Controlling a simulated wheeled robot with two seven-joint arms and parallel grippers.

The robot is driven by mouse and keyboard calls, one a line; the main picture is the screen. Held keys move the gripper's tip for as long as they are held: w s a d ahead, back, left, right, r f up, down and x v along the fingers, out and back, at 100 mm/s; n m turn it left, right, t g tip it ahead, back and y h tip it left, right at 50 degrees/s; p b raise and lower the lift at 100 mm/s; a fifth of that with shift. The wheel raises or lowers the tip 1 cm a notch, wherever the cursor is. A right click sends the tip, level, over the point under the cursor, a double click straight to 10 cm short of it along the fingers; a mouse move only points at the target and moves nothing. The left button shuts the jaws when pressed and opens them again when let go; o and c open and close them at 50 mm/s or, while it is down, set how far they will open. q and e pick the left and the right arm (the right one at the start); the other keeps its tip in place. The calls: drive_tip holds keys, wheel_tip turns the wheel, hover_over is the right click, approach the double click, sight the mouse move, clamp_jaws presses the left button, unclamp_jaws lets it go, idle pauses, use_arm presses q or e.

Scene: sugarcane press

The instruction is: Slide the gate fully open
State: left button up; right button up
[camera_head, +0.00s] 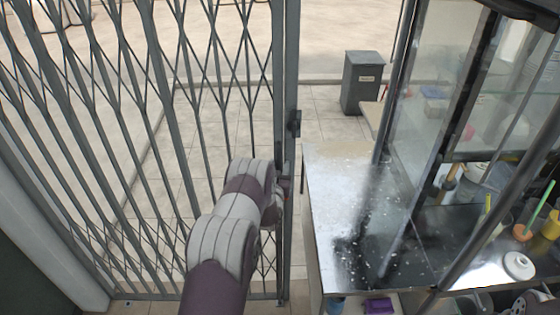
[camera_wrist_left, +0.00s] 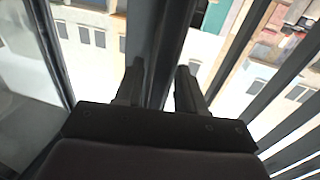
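The grey folding lattice gate (camera_head: 172,80) spans the left half of the head view, its lattice stretched out. Its upright end post (camera_head: 290,60) stands left of the metal counter, with a small dark latch part (camera_head: 294,124) on it. My left gripper (camera_head: 282,186) is at this post, largely hidden behind my wrist. In the left wrist view, the two dark fingers of my left gripper (camera_wrist_left: 159,68) are apart, on either side of a dark upright bar (camera_wrist_left: 172,40). A light gap shows beside the bar, and firm contact cannot be seen. My right gripper is out of view.
A metal counter (camera_head: 335,215) with a glass case (camera_head: 440,100) stands close on the right. A dark grey bin (camera_head: 362,82) stands on the paving beyond. A narrow open gap lies between the end post and the counter.

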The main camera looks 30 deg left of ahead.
use_arm(q)
drive_tip(key=shift+w+a, duration=0.35)
drive_tip(key=shift+w, duration=0.2)
drive_tip(key=shift+d, duration=0.1)
clamp_jaws()
